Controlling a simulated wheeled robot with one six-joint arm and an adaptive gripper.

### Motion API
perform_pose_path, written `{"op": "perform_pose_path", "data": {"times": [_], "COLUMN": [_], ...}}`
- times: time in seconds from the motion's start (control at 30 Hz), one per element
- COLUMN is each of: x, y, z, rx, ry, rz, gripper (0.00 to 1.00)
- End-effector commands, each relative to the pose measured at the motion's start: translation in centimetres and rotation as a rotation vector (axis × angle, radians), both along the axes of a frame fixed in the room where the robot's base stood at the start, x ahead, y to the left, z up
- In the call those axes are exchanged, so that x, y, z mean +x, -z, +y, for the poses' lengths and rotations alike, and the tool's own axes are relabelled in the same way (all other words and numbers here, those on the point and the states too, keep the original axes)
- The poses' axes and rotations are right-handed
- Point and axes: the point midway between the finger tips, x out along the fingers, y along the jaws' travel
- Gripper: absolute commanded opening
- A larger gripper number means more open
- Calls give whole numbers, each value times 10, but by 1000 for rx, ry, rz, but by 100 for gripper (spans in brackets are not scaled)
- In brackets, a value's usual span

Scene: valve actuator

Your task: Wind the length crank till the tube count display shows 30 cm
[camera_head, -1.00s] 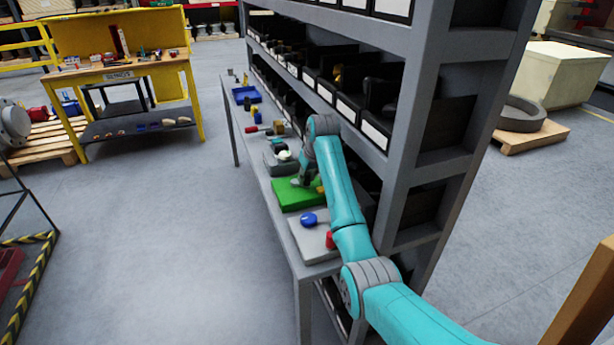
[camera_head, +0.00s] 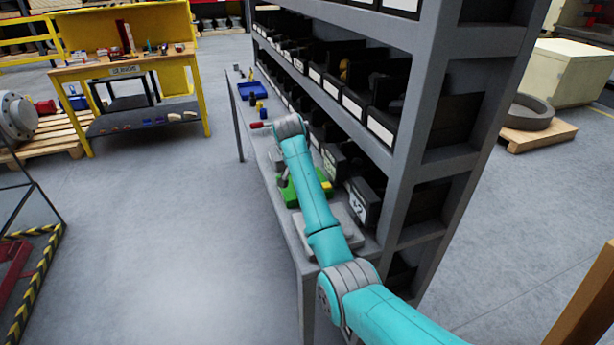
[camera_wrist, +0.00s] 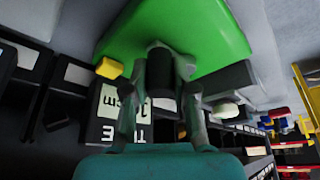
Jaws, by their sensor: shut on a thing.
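The green base (camera_head: 291,196) of the crank unit sits on the grey bench and fills the top of the wrist view (camera_wrist: 190,25). My gripper (camera_wrist: 160,78) is shut on a dark, round crank knob (camera_wrist: 159,62) above the base. In the head view the gripper is small and mostly hidden by my arm. A black display (camera_wrist: 108,108) stands beside the base. A small yellow block (camera_wrist: 109,68) is at the base's edge.
Another dark panel (camera_head: 363,202) stands near a grey plate (camera_head: 346,218) at the bench's near end. A tall grey shelf with black bins (camera_head: 345,75) rises close along the bench's right side. A blue tray (camera_head: 247,90) lies at the far end. The floor left of the bench is clear.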

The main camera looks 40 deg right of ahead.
Motion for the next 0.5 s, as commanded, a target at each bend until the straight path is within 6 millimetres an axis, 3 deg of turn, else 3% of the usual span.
{"op": "perform_pose_path", "data": {"times": [0.5], "x": [11], "y": [0], "z": [19], "rx": [0], "ry": [489], "rz": [2], "gripper": [0]}}
